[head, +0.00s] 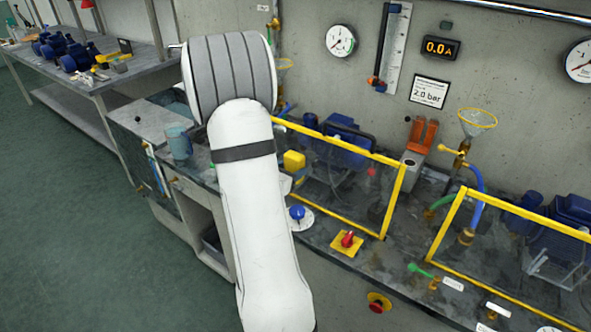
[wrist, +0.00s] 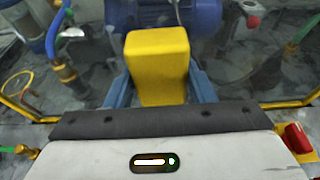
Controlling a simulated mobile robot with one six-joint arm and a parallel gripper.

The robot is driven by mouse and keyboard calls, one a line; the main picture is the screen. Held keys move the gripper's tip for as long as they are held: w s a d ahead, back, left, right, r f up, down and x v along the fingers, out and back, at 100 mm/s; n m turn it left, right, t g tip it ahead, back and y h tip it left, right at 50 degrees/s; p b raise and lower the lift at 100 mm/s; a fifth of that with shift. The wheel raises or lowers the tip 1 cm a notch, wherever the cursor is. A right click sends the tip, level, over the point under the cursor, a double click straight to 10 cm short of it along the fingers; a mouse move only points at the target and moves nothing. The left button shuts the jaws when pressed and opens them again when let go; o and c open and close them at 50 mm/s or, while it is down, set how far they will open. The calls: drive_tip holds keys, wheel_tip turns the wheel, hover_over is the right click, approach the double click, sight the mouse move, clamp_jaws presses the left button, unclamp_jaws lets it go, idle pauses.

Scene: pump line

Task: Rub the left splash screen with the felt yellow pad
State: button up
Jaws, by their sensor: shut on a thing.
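The left splash screen (head: 398,200) is a clear pane in a yellow frame, in front of a blue pump on the bench. Its lower frame edge also shows in the wrist view (wrist: 290,103). The yellow pad (head: 294,161) is a small block at the screen's left part, just beyond my arm. In the wrist view the pad (wrist: 158,62) stands upright in the middle, with the blue pump behind it. My gripper (wrist: 158,85) is shut on the pad. My arm hides the gripper in the head view. I cannot tell whether the pad touches the pane.
A red switch on a yellow plate (head: 347,243) and a blue knob (head: 297,213) sit in front of the left screen. A second yellow-framed screen (head: 447,232) stands to the right. A funnel (head: 477,120) and hoses stand between. A mug (head: 180,143) is left of my arm.

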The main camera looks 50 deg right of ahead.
drive_tip(key=shift+w+r+p, duration=0.8)
drive_tip(key=shift+w+r, duration=0.65)
drive_tip(key=shift+w, duration=1.65)
drive_tip(key=shift+s+f+b, duration=0.15)
drive_tip(key=shift+s+b, duration=1.95)
drive_tip(key=shift+s, duration=1.65)
drive_tip(key=shift+w, duration=0.1)
drive_tip(key=w, duration=0.7)
drive_tip(key=shift+w+a, duration=0.2)
drive_tip(key=shift+a, duration=0.05)
